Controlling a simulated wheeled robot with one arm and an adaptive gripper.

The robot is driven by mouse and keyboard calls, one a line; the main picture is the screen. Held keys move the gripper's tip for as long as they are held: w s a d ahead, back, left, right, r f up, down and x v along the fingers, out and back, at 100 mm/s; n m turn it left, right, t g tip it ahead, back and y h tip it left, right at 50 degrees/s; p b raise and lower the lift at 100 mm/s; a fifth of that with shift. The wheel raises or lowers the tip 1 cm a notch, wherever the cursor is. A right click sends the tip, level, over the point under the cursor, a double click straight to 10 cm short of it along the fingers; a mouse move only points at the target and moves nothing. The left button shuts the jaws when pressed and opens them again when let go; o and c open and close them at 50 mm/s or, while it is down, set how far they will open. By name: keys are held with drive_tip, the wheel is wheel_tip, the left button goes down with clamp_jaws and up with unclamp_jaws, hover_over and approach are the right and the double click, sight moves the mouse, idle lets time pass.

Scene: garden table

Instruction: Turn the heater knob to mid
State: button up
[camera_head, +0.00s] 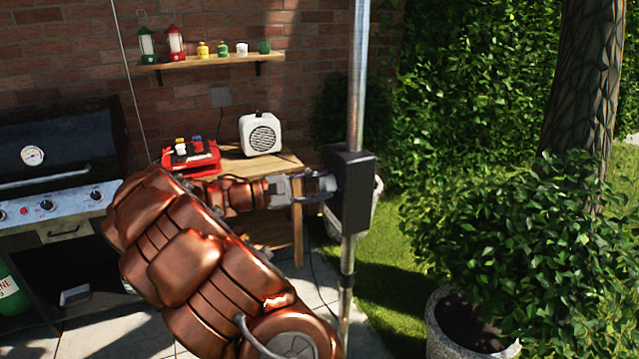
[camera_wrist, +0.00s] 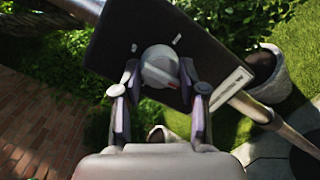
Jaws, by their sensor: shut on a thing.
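The heater's control box (camera_head: 352,190) is a dark block on an upright metal pole (camera_head: 357,75). My gripper (camera_head: 325,186) reaches its left face from the left. In the wrist view the box (camera_wrist: 125,45) fills the upper middle, with a round grey knob (camera_wrist: 158,66) on its face. The knob has a red mark near its lower right edge and small pale marks stand on the box around it. My gripper (camera_wrist: 160,88) is shut on the knob, one finger on each side.
A wooden side table (camera_head: 275,165) with a red toolbox (camera_head: 192,158) and a white fan heater or speaker (camera_head: 261,134) stands behind my arm. A grill (camera_head: 60,160) is at the left. Potted shrubs (camera_head: 465,320) and a tree (camera_head: 585,90) stand at the right.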

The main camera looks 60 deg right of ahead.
drive_tip(key=shift+f+n, duration=0.1)
drive_tip(key=shift+n, duration=0.3)
drive_tip(key=o, duration=1.1)
drive_tip(key=shift+o, duration=0.2)
drive_tip(key=shift+w+a, duration=0.1)
drive_tip(key=v, duration=1.1)
drive_tip(key=shift+w+a, duration=0.2)
drive_tip(key=shift+a, duration=0.15)
